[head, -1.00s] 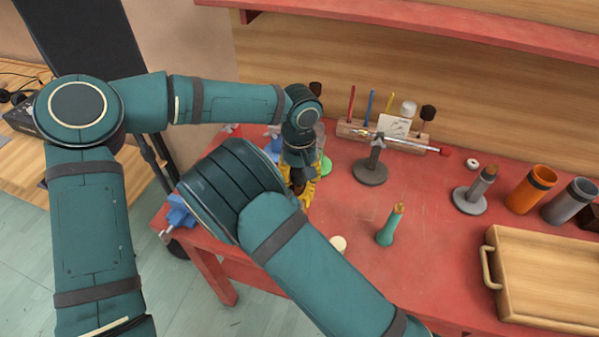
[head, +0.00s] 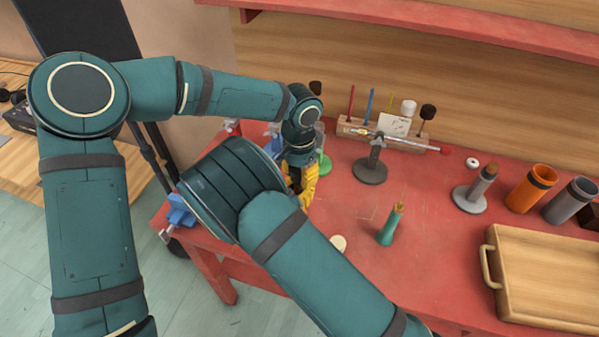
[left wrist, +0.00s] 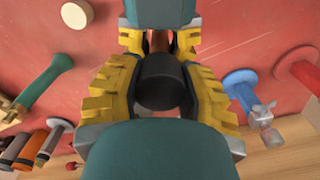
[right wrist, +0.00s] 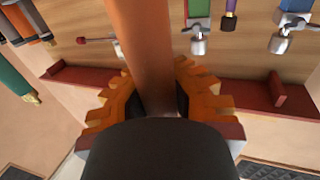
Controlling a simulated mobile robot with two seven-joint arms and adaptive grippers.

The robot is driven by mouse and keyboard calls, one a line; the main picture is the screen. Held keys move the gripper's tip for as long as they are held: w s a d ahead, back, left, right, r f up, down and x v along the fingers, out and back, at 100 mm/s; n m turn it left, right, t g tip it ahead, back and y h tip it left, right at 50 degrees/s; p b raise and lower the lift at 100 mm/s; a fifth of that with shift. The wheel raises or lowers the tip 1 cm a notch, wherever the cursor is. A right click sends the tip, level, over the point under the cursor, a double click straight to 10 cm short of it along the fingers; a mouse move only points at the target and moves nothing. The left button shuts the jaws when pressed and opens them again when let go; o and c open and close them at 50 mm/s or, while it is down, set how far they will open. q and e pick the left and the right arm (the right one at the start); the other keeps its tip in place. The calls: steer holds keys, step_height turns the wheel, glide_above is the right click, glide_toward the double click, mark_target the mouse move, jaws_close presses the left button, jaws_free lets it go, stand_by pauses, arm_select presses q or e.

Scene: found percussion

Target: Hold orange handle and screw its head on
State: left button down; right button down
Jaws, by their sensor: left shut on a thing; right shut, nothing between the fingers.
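My left gripper (head: 303,190) is low over the left part of the red bench. In the left wrist view its yellow fingers are shut around a black cylindrical head (left wrist: 160,80). A little orange-brown shows just beyond this head, by more yellow fingers. In the right wrist view the orange handle (right wrist: 145,50) runs from the top edge down to my right gripper (right wrist: 160,105). Its fingers lie on either side of the handle, but firm contact is not visible. In the head view my arms hide the right gripper and the orange handle. Whether head and handle touch is unclear.
A green-teal handle (head: 390,225) stands mid-bench, with a pale disc (head: 338,243) left of it. A blue vise (head: 180,212) sits at the left edge.

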arm_select(q)
steer(key=m, duration=0.9)
steer(key=c, duration=0.6)
jaws_free()
steer(key=shift+s+r, duration=0.1)
steer(key=shift+r, duration=2.15)
steer(key=shift+o, duration=0.3)
